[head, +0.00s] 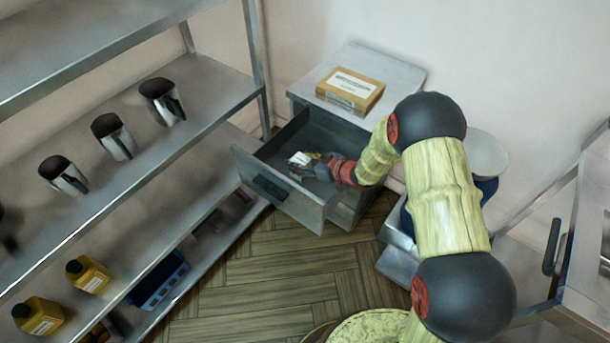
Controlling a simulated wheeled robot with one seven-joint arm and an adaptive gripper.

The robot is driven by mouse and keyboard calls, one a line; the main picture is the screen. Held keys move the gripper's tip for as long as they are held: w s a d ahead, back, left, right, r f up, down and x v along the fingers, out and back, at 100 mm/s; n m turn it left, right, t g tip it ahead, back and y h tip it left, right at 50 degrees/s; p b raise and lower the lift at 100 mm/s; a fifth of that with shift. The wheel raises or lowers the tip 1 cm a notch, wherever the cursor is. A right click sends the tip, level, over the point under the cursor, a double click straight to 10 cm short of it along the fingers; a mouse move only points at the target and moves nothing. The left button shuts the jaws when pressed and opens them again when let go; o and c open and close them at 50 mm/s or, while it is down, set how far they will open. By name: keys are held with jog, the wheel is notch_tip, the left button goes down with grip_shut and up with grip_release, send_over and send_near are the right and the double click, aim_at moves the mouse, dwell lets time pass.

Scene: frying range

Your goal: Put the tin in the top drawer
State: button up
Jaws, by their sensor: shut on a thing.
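The top drawer (292,204) of a grey metal cabinet is pulled open toward the left. My gripper (312,167) reaches into the open drawer from the right and is shut on the tin (300,158). The tin shows only as a small pale and dark shape at the fingertips, partly hidden by the fingers. I cannot tell whether it touches the drawer floor.
A brown labelled box (350,88) sits on the cabinet top (397,75). Shelves at left hold several metal jugs (112,137), yellow containers (89,274) and a blue scale (158,281). Wooden floor (262,268) is clear before the drawer.

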aim_at(300, 176)
notch_tip(300, 176, down, 9)
jog(key=b, duration=0.3)
jog(key=shift+f, duration=0.3)
jog(key=o, duration=1.4)
jog(key=shift+c, duration=0.2)
